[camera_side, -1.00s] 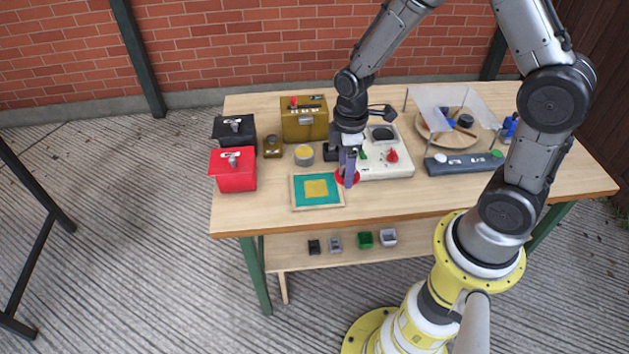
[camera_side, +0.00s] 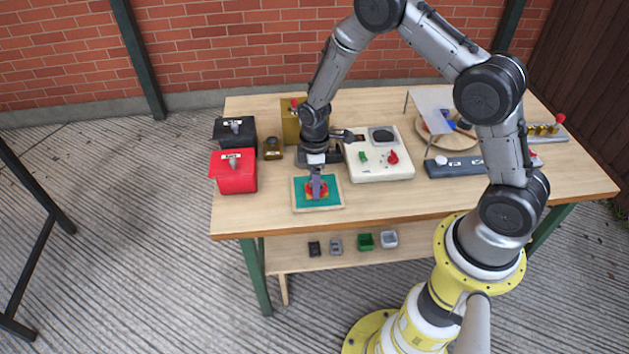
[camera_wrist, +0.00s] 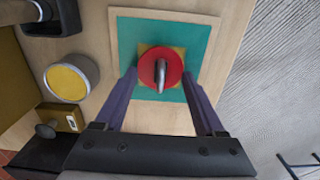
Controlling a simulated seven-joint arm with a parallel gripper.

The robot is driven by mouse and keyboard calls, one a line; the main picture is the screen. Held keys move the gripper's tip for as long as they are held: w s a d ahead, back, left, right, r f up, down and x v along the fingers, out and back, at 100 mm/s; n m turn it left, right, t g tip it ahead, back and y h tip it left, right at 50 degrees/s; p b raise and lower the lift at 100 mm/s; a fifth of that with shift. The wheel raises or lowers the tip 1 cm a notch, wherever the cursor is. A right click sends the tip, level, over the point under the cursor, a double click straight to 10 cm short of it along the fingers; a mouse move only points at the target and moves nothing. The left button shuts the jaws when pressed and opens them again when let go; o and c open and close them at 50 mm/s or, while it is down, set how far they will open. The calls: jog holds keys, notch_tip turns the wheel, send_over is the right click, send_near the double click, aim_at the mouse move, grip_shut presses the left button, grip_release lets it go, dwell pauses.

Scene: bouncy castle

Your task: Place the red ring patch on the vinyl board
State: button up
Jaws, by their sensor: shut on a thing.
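The red ring patch (camera_wrist: 174,64), a red disc with a grey handle at its middle, is between the fingers of my gripper (camera_wrist: 160,78), which is shut on it. In the wrist view it lies over the yellow square of the vinyl board (camera_wrist: 198,38), and yellow corners show around it. The board is teal in a light wooden frame. In the side view my gripper (camera_side: 317,188) points down over the middle of the board (camera_side: 334,188). I cannot tell whether the patch touches the board or hovers just above it.
A red box (camera_side: 233,178) and a black box (camera_side: 234,128) stand left of the board. A white panel with a red knob (camera_side: 380,165) is to its right. A yellow-topped round can (camera_wrist: 68,82) is close by. The table's front edge is clear.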

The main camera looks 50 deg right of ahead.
jog(key=shift+f, duration=0.25)
jog(key=o, duration=1.3)
jog(key=s+a+r+m+t, duration=0.15)
jog(key=s+r, duration=0.25)
jog(key=r, duration=1)
jog(key=s+r+m+t, duration=0.15)
jog(key=s+r, duration=0.35)
jog(key=r, duration=0.9)
jog(key=shift+s+a+r+m+t, duration=0.1)
jog(key=shift+s+r+m+t, duration=0.6)
jog(key=shift+s, duration=1.95)
jog(key=shift+s+a+r+m+t, duration=0.15)
jog(key=shift+s+r+m, duration=1)
jog(key=shift+s, duration=1.45)
jog(key=shift+s+d+r+m+t, duration=0.1)
jog(key=shift+s+r+m+t, duration=0.75)
jog(key=shift+s, duration=1.8)
